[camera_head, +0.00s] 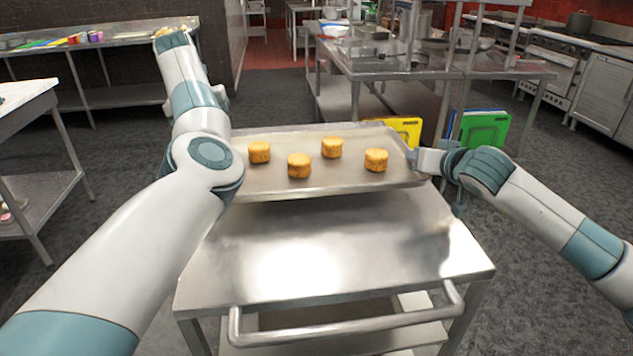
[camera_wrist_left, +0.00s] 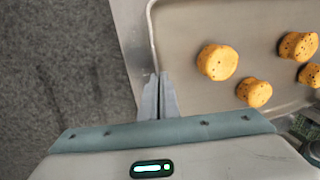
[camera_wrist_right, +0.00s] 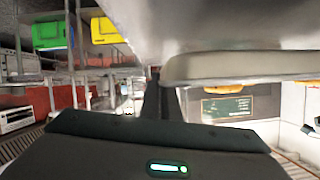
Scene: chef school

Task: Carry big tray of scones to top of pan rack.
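The big tray (camera_head: 330,187) is a flat metal pan with a raised rim, carrying several golden scones (camera_head: 299,165). It is level, over the far part of the steel cart top; I cannot tell if there is a small gap below. My right gripper (camera_head: 416,160) is at its right rim, its dark fingers (camera_wrist_right: 151,100) close together at the rim. My left gripper is hidden behind my arm in the head view. In the left wrist view its fingers (camera_wrist_left: 159,97) are closed on the tray's left rim. No pan rack can be made out.
The steel cart (camera_head: 330,250) has a push handle (camera_head: 345,328) at its near side. A worktable (camera_head: 28,100) stands left. Yellow (camera_head: 405,130) and green (camera_head: 485,130) boards stand beyond the tray, by steel shelving (camera_head: 400,65). Grey floor is open at the left.

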